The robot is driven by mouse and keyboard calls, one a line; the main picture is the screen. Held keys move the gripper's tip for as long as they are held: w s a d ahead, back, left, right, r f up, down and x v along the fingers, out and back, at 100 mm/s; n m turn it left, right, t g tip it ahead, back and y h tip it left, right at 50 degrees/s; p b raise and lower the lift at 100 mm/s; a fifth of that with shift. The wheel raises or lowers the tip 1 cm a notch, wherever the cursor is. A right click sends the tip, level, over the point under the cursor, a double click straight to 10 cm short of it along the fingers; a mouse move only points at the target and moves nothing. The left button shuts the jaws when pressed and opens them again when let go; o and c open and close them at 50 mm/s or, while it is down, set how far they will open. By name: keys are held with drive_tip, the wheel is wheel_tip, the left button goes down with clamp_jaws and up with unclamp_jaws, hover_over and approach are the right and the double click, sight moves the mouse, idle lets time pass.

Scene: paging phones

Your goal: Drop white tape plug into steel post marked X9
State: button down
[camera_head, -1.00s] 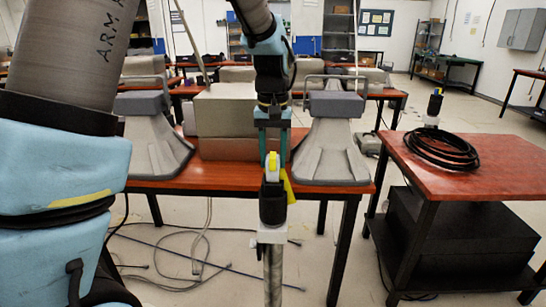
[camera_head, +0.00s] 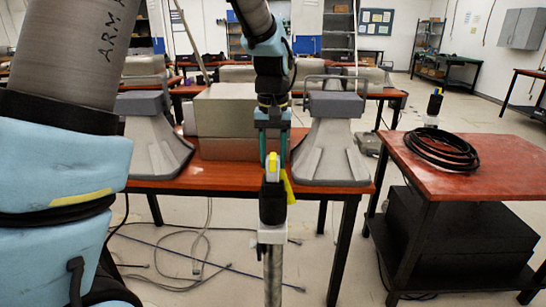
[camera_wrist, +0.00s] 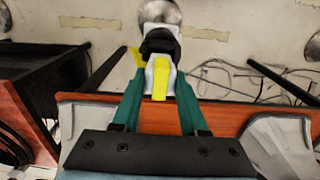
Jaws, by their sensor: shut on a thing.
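My gripper (camera_head: 273,160) has teal fingers shut on the white plug (camera_head: 272,174), which carries a yellow strip. In the wrist view the plug (camera_wrist: 151,76) sits between the two fingertips (camera_wrist: 160,84), its yellow strip facing the camera. The plug's lower end meets a black holder (camera_head: 272,207) in the head view; I cannot tell how deep it sits. The holder stands on a white collar (camera_head: 271,235) on top of an upright steel post (camera_head: 272,275). A yellow tag (camera_head: 288,188) hangs beside the plug. No X9 marking is readable.
A red-topped table (camera_head: 345,195) with grey pedestals and boxes stands behind the post. Loose cables lie on the floor.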

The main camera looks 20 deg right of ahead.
sight(273, 157)
drive_tip(key=shift+f+b, duration=0.45)
drive_tip(key=shift+f, duration=0.4)
drive_tip(key=shift+r, duration=0.2)
drive_tip(key=shift+r+p, duration=0.5)
drive_tip(key=shift+p, duration=0.15)
drive_tip(key=shift+r+p, duration=0.2)
drive_tip(key=shift+p, duration=0.15)
idle(0.5)
drive_tip(key=shift+f+b, duration=0.45)
drive_tip(key=shift+f, duration=0.4)
idle(0.4)
drive_tip(key=c, duration=0.7)
unclamp_jaws()
drive_tip(key=shift+r, duration=0.1)
wheel_tip(273, 157, up, 11)
drive_tip(key=p, duration=0.9)
